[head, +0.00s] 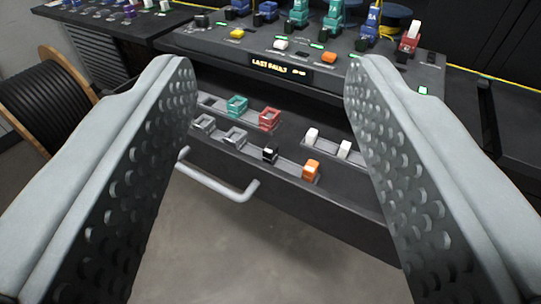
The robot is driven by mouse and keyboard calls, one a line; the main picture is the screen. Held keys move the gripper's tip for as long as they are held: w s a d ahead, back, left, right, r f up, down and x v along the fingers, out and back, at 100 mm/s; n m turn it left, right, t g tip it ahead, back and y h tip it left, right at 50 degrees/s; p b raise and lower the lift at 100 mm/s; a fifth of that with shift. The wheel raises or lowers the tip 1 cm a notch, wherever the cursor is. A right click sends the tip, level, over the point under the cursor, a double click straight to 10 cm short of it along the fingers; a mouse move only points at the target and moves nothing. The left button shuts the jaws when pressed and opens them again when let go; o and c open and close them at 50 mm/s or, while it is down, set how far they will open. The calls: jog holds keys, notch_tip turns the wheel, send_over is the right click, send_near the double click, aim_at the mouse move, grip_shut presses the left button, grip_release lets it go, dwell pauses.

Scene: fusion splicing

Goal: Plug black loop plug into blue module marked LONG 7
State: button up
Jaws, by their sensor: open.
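A small black plug (270,153) with a pale top stands in the front row of the open drawer, left of an orange plug. It looks like the black loop plug. Blue modules stand at the back of the console: one (268,10) at top centre and another (368,28) toward the right. Their markings are too small to read, so I cannot tell which is LONG 7. My gripper (272,68) is open and empty. Its two grey perforated fingers frame the drawer from left and right, and the black plug shows between them, apart from both.
The drawer (230,170) also holds an orange plug (311,170), white plugs (311,136), a teal holder (237,106) and a red holder (269,118). Its handle (220,188) juts out in front. A lit sign reads LAST FAULT (280,67). A cable reel (45,105) stands left.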

jog(key=w+f+n+g, duration=0.3)
jog(key=w+f+g, duration=0.1)
jog(key=w, duration=0.3)
jog(key=w+f+n+g, duration=0.2)
jog(key=w+f+g, duration=0.2)
jog(key=w, duration=0.3)
jog(key=n+g, duration=0.6)
jog(key=g, duration=0.2)
send_near(270, 148)
jog(key=shift+w, duration=0.15)
jog(key=shift+w+f+n+g, duration=0.4)
jog(key=shift+w+f+g, duration=0.05)
jog(key=shift+f+g, duration=0.25)
jog(key=shift+f, duration=4.45)
grip_shut()
jog(key=shift+r, duration=0.15)
